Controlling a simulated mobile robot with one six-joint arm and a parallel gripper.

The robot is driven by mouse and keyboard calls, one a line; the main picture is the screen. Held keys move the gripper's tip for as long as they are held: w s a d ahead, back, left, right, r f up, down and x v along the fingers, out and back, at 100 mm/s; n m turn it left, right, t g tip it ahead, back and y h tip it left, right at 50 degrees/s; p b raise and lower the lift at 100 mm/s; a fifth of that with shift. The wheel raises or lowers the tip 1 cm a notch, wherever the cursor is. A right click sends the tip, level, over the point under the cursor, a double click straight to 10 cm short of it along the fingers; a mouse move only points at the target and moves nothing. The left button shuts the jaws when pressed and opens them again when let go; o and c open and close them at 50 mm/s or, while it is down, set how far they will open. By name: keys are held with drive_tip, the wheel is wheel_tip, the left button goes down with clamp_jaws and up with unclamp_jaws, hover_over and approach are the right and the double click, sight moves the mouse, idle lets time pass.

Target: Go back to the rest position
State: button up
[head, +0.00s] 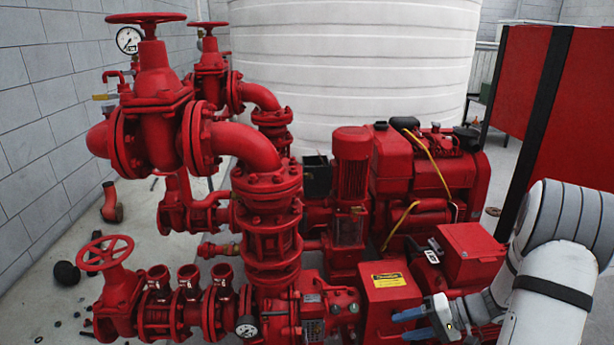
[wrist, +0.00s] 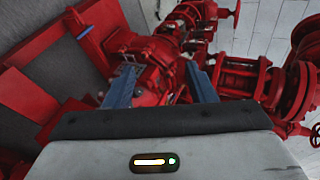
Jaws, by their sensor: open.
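My gripper (head: 401,326) is at the lower right of the head view, with its blue fingers pointing left. It is in front of a red box with a yellow label (head: 388,280). My white arm reaches in from the right edge. In the wrist view the two blue fingers of my gripper (wrist: 161,78) stand apart with nothing held between them. Red machinery shows beyond them. I cannot tell from these frames whether the fingers touch anything.
A red pump set with a large valve (head: 155,85), an engine (head: 425,165) and a handwheel (head: 104,252) fills the middle and left. A red control box (head: 468,252) is close to my arm. A white tank (head: 350,70) and a red cabinet (head: 575,110) stand behind.

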drive_tip(key=s+a+r+h+p, duration=0.3)
drive_tip(key=s+r+h+p, duration=0.1)
drive_tip(key=r, duration=0.7)
drive_tip(key=s+a+r+n+h+p, duration=0.1)
drive_tip(key=s+a+r+h+p, duration=0.2)
drive_tip(key=s+r+p, duration=0.4)
drive_tip(key=s+a+r+n+h+p, duration=0.1)
drive_tip(key=s+a+r+h+p, duration=0.2)
drive_tip(key=r, duration=1.3)
drive_tip(key=s+h+p, duration=0.1)
drive_tip(key=s+p, duration=0.1)
drive_tip(key=s, duration=0.1)
drive_tip(key=shift+r+h, duration=0.2)
drive_tip(key=shift+h, duration=0.2)
drive_tip(key=shift+c, duration=0.5)
